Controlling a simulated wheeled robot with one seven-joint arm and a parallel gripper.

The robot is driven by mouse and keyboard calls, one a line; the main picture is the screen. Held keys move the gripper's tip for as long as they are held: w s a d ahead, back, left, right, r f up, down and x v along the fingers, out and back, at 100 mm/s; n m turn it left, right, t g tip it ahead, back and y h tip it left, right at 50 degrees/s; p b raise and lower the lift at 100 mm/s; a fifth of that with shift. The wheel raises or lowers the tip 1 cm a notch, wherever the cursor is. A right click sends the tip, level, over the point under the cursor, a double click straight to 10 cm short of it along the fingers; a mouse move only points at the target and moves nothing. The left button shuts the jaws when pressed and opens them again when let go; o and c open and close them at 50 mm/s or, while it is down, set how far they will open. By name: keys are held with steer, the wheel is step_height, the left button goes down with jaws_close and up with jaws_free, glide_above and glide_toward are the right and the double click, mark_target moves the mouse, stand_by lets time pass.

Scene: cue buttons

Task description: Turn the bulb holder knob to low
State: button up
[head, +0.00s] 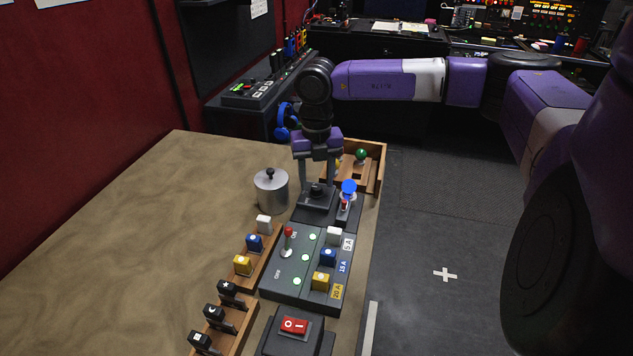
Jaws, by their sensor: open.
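A black knob (317,189) stands on the dark bulb holder (314,204) near the table's right side. A blue bulb (348,187) sits upright at the right end of that dark unit. My gripper (316,186) points straight down with its jaws open, one finger to the left and one to the right of the knob. I cannot tell whether the fingers touch it. The knob's markings are too small to read, so its setting does not show.
A grey lidded canister (271,190) stands close left of the gripper. A wooden box (370,165) with a green bulb (361,155) is behind. In front are a fuse panel (297,287) with a red lever (288,240) and a red switch (293,325). The table's left is clear.

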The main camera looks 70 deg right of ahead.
mark_target(317, 186)
step_height(317, 186, up, 7)
steer(key=shift+f+b, duration=0.2)
steer(key=shift+b, duration=0.2)
stand_by(0.4)
